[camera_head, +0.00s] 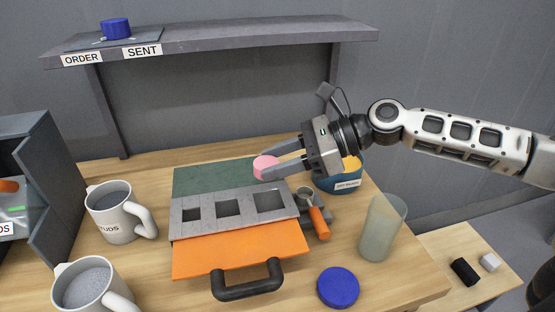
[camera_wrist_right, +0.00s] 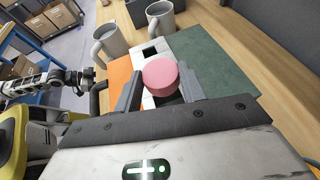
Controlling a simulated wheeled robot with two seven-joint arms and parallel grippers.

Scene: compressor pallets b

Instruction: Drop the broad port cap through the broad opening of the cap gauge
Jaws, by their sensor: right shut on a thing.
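A round pink cap (camera_head: 266,166) is held between the fingertips of my right gripper (camera_head: 268,170), which is shut on it. It also shows in the right wrist view (camera_wrist_right: 160,76). The cap is raised, and in the head view appears just behind the gauge, over the green mat (camera_head: 205,180). An arm of mine shows at the left of the right wrist view; its gripper (camera_wrist_right: 86,78) is too small to read.
An orange plate (camera_head: 240,250) with a black handle (camera_head: 246,283) lies in front. A blue cap (camera_head: 338,287), an orange-handled tool (camera_head: 319,222), a translucent cup (camera_head: 381,228) and a blue container (camera_head: 340,180) stand right. Mugs (camera_head: 115,222) stand left. A shelf (camera_head: 220,38) spans behind.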

